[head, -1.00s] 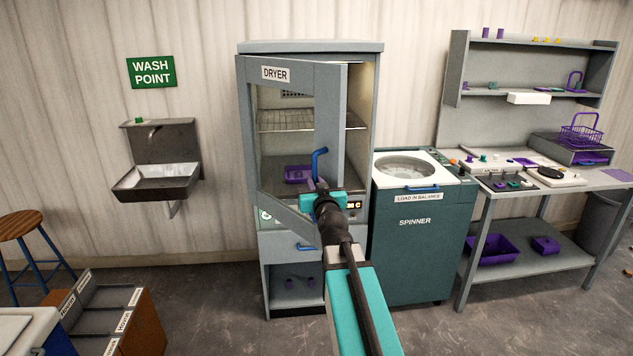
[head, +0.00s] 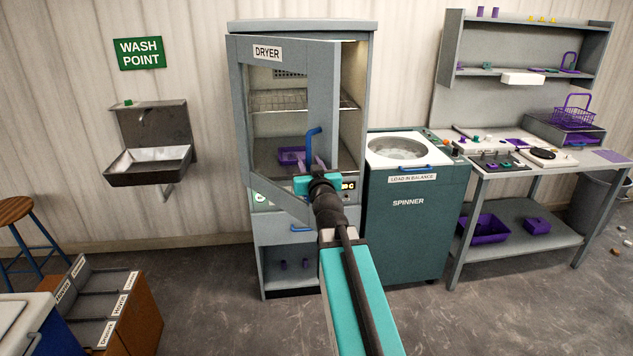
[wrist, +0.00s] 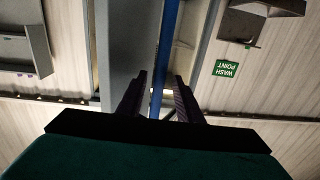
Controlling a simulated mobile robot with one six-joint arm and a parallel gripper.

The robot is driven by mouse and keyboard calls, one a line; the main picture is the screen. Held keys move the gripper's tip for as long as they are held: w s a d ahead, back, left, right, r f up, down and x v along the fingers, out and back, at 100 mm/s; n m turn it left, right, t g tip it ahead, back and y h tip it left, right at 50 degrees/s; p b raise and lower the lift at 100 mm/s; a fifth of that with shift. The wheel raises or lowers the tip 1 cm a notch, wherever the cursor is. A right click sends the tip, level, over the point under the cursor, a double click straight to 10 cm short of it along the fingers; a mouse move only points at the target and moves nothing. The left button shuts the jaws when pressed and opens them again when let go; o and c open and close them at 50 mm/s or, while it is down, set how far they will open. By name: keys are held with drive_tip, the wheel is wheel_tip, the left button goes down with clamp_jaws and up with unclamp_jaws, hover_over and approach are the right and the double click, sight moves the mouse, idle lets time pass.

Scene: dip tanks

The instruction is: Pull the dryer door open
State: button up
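The grey dryer (head: 302,27) stands in the middle of the head view. Its door (head: 325,90) is hinged at the left and stands ajar, its right edge swung out toward me. A lit gap shows at the right. The blue door handle (head: 313,142) is upright on the door's right stile. My gripper (head: 314,162) is at the handle's lower end. In the wrist view the blue handle bar (wrist: 165,55) runs between my two dark fingers (wrist: 160,92), which stand apart with a gap on each side of it. A purple tray (head: 290,155) lies inside the dryer.
The teal spinner (head: 412,235) stands close on the dryer's right. A bench (head: 520,250) with purple baskets is further right. A wash basin (head: 150,165) hangs at the left. A drawer unit (head: 135,320) is at the lower left. Floor in front of the dryer is clear.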

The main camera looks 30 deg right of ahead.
drive_tip(key=shift+s+a+f+b, duration=0.1)
drive_tip(key=shift+s+a+b, duration=0.2)
drive_tip(key=shift+s, duration=0.4)
drive_tip(key=shift+b, duration=0.7)
drive_tip(key=shift+b, duration=0.3)
drive_tip(key=s+b, duration=0.1)
drive_tip(key=b, duration=0.2)
drive_tip(key=shift+a+b, duration=0.2)
drive_tip(key=shift+b, duration=0.1)
drive_tip(key=s+b, duration=0.1)
drive_tip(key=b, duration=0.3)
drive_tip(key=shift+s+b, duration=0.3)
drive_tip(key=shift+b, duration=0.1)
drive_tip(key=shift+s+a+b, duration=0.1)
drive_tip(key=shift+b, duration=0.2)
drive_tip(key=b+v, duration=0.7)
drive_tip(key=b, duration=0.6)
drive_tip(key=shift+s, duration=0.4)
